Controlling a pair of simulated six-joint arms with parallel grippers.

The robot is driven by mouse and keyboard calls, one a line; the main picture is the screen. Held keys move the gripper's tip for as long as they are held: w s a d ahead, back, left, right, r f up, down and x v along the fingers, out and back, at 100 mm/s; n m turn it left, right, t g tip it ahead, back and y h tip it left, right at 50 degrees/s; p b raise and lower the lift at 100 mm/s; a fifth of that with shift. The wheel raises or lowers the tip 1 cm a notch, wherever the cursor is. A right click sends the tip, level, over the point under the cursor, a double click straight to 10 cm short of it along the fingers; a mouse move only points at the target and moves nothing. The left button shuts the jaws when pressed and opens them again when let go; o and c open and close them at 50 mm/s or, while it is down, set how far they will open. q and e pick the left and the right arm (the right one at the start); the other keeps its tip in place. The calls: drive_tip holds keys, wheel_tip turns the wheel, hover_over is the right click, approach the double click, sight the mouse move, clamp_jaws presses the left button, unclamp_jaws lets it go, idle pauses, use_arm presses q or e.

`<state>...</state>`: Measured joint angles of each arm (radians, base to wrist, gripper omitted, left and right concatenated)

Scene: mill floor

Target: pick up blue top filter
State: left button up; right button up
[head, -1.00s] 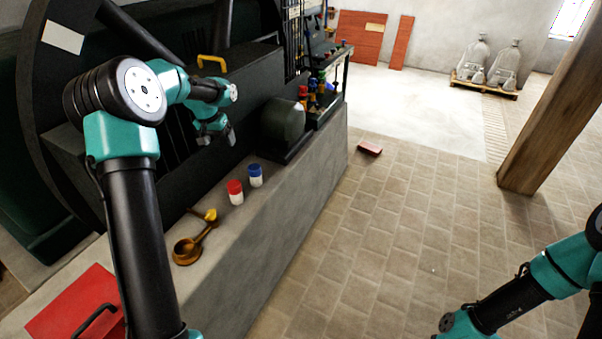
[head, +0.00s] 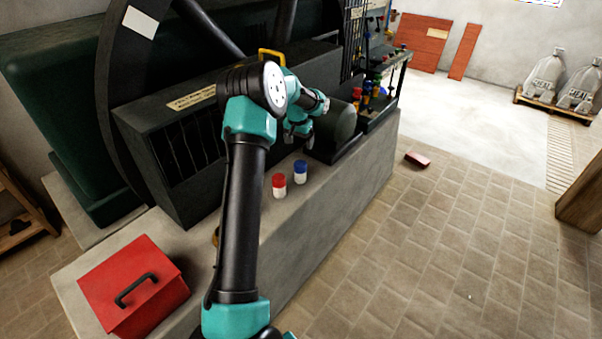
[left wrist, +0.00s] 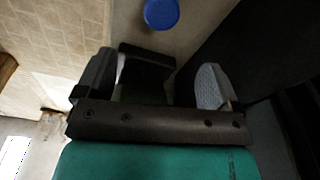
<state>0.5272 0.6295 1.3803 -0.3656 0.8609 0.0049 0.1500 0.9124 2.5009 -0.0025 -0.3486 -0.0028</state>
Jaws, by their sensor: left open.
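The blue top filter (head: 300,173) is a small white jar with a blue lid, standing upright on the grey stone ledge (head: 335,190). Its round blue lid also shows at the top edge of the left wrist view (left wrist: 161,13), beyond the fingers. My left gripper (head: 298,138) is above and just behind it in the head view, open, pointing down and apart from it. In the left wrist view the spread fingers of my left gripper (left wrist: 152,78) have no object visibly held between them. My right gripper is not in view.
A similar jar with a red lid (head: 279,186) stands close on the left. A dark rounded housing (head: 335,125) sits behind on the right, and a black machine box (head: 180,135) behind on the left. A red toolbox (head: 130,285) stands on the ledge at front left.

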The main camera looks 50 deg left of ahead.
sight(300, 163)
use_arm(q)
drive_tip(key=f, duration=0.6)
drive_tip(key=w+f, duration=0.1)
drive_tip(key=f, duration=0.3)
drive_tip(key=shift+w+a, duration=0.1)
drive_tip(key=shift+a, duration=0.1)
drive_tip(key=shift+w+a+f, duration=0.1)
drive_tip(key=shift+a+f, duration=0.05)
drive_tip(key=shift+f, duration=2.5)
drive_tip(key=c, duration=1.1)
